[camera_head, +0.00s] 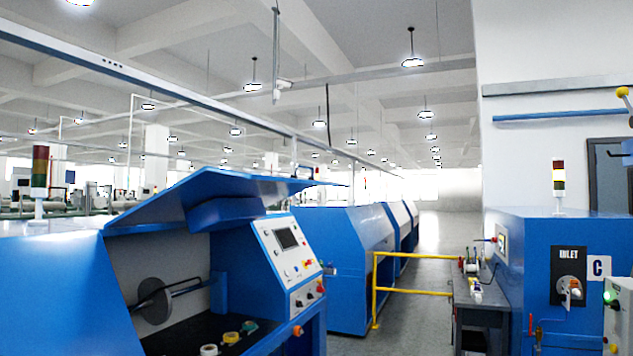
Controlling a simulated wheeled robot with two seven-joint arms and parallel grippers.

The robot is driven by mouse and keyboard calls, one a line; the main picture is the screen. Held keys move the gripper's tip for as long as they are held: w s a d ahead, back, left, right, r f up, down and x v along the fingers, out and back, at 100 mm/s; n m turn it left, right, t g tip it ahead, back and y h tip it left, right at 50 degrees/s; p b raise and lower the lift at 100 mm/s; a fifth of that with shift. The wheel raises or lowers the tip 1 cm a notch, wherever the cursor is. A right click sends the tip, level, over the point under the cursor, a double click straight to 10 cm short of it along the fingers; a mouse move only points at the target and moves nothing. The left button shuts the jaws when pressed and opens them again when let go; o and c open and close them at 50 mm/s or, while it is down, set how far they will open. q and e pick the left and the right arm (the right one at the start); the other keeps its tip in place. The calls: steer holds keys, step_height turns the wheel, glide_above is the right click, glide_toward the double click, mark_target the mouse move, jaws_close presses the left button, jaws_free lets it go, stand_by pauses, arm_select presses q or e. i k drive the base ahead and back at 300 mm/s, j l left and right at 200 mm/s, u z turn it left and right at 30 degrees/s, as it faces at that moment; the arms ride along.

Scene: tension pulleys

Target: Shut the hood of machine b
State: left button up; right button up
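A blue machine (60,300) at the left front has its hood (190,188) raised. The hood slants up to the right over the open bay. No letter shows on this machine, so I cannot tell from the picture that it is machine b. Inside the bay are a grey disc on a shaft (154,301) and several small coloured rolls, one of them white (208,350), on a dark floor. A sloped control panel (287,255) with a screen and knobs is at the bay's right. Neither of my grippers is in view.
A yellow rail (413,290) stands right of the machine, by a grey bench (480,315). More blue machines (345,260) stand behind. An aisle floor (425,270) runs between them.

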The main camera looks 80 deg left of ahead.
mark_target(239, 198)
steer(key=i+l+u, duration=0.15)
steer(key=u, duration=1.55)
